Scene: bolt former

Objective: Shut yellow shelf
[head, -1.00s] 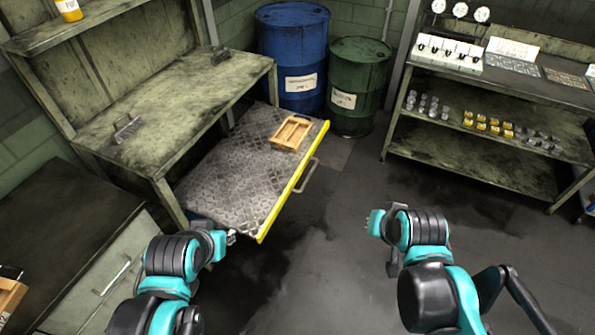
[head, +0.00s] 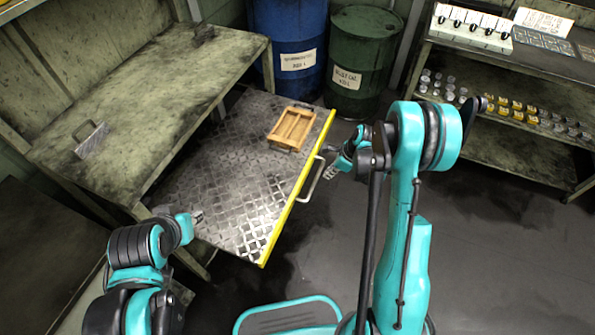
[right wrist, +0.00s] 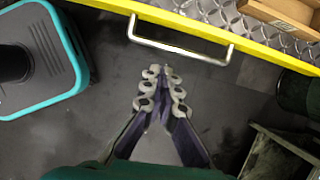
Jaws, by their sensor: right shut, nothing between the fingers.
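The yellow-edged shelf (head: 225,185) is a diamond-plate metal sheet pulled out from under the workbench. Its yellow front edge (head: 300,186) carries a metal handle (head: 311,180), which also shows in the right wrist view (right wrist: 180,48). My right gripper (head: 331,158) is shut and empty, just in front of the handle and apart from it; in the right wrist view its fingertips (right wrist: 162,90) are together below the handle. My left gripper (head: 199,217) is at the shelf's near left side; its fingers are too small to tell open or shut.
A wooden tray (head: 292,128) lies on the shelf near its far end. A blue barrel (head: 287,50) and a green barrel (head: 357,60) stand behind. The workbench (head: 130,110) is at left. A rack (head: 510,125) stands at right. The floor in front of the shelf is clear.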

